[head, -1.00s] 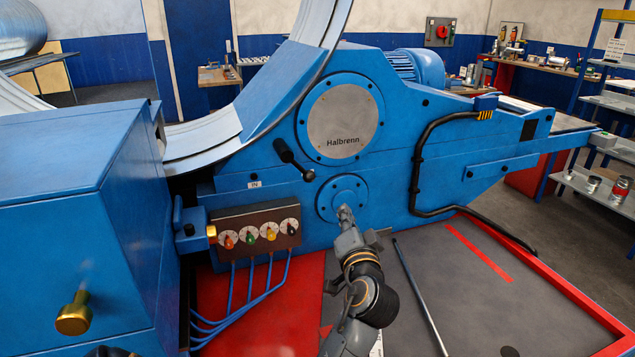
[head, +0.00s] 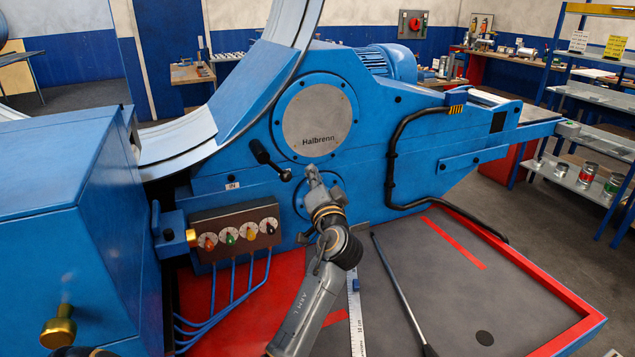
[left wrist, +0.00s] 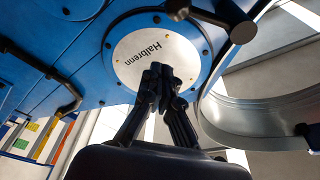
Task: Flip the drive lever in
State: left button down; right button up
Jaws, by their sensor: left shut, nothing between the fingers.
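The drive lever (head: 270,160) is a black lever with a thick knob on the front of the blue machine, just left of the round Halbrenn plate (head: 317,120). Its knob points up and left, and its pivot is at the lower right. A white IN label (head: 233,187) is below and left of it. My left gripper (head: 311,169) is shut and empty in front of the plate's lower edge, right of the lever and apart from it. In the left wrist view the shut fingers (left wrist: 160,70) overlap the plate, and the lever knob (left wrist: 243,31) shows at upper right. My right gripper is out of view.
A control box (head: 238,231) with several coloured knobs sits below the lever. A large metal ring (head: 178,143) curves past on the left. A black hose (head: 391,160) runs along the machine's right side. A rod (head: 400,287) lies on the grey, red-edged platform.

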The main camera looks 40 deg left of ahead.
aim_at(271, 162)
pick_arm(q)
jog(key=a, duration=0.1)
jog(key=a+f+p, duration=0.1)
jog(key=a, duration=0.1)
jog(key=a+f, duration=0.1)
jog(key=shift+s+a, duration=0.15)
jog(key=shift+a, duration=0.15)
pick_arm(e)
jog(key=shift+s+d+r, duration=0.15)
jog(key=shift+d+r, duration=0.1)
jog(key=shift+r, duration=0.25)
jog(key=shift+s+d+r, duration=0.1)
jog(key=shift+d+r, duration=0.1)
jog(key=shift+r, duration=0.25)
pick_arm(q)
jog(key=shift+p, duration=0.3)
